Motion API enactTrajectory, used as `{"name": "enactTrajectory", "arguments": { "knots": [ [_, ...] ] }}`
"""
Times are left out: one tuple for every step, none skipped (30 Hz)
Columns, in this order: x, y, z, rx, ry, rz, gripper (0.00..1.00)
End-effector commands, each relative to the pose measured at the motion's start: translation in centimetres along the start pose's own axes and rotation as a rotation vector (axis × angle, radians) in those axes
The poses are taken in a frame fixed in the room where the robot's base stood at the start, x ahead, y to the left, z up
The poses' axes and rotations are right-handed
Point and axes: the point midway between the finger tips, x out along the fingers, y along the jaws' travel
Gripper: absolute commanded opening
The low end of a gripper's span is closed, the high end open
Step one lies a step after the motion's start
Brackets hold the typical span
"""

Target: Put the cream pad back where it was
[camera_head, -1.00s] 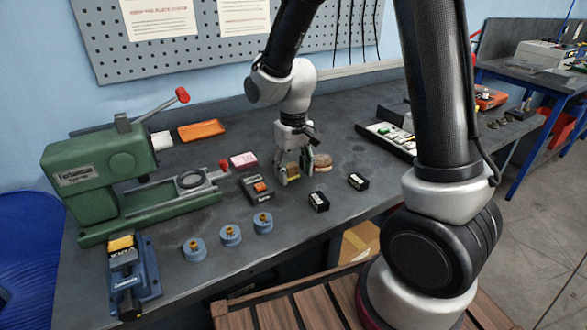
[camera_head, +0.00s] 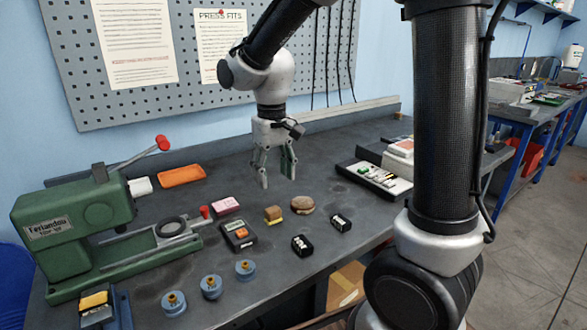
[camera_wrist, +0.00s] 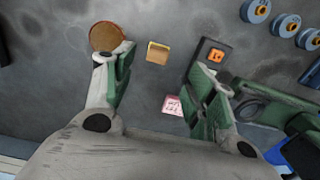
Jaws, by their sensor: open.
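My gripper (camera_head: 277,180) is open and empty above the bench, with its fingers pointing down. In the wrist view its fingers (camera_wrist: 162,75) are spread wide apart. A small tan block with a yellow lower layer (camera_head: 273,216) lies on the bench below it; it shows beyond the fingertips in the wrist view (camera_wrist: 157,53). A round, thick brown and tan disc (camera_head: 302,205) lies just right of the block, and also shows in the wrist view (camera_wrist: 106,37). I cannot tell for certain which thing is the cream pad.
A dark device with an orange button (camera_head: 239,236) and a pink labelled pack (camera_head: 226,205) lie left of the block. Two small black blocks (camera_head: 301,245) (camera_head: 341,222) lie in front. A green press (camera_head: 85,225) stands left; a black-edged tray (camera_head: 372,180) lies right.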

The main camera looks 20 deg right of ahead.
Motion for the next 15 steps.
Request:
{"name": "enactTrajectory", "arguments": {
  "knots": [
    [-0.1, 0.0, 0.0, 0.0, 0.0, 0.0, 0.56],
    [-0.2, 0.1, 0.1, 0.001, 0.002, 0.0, 0.56],
    [-0.5, 0.3, 0.2, 0.004, 0.007, -0.001, 0.56],
    [-0.8, 0.5, 0.5, 0.007, 0.013, -0.002, 0.56],
    [-1.2, 0.9, 0.9, 0.012, 0.022, -0.004, 0.56],
    [-1.9, 1.6, 1.6, 0.022, 0.038, -0.006, 0.56],
    [-2.6, 2.3, 2.4, 0.031, 0.055, -0.008, 0.56],
    [-3.4, 3.0, 3.3, 0.04, 0.072, -0.01, 0.56],
    [-4.4, 4.1, 4.7, 0.055, 0.101, -0.011, 0.56],
    [-5.2, 5.0, 5.9, 0.068, 0.123, -0.012, 0.56],
    [-5.8, 5.8, 7.3, 0.079, 0.146, -0.012, 0.56],
    [-6.6, 6.8, 9.1, 0.096, 0.176, -0.01, 0.56],
    [-7.1, 7.4, 10.4, 0.108, 0.197, -0.009, 0.56],
    [-7.5, 8.0, 11.7, 0.119, 0.219, -0.006, 0.56],
    [-7.9, 8.7, 13.4, 0.134, 0.247, -0.002, 0.56]
  ]
}}
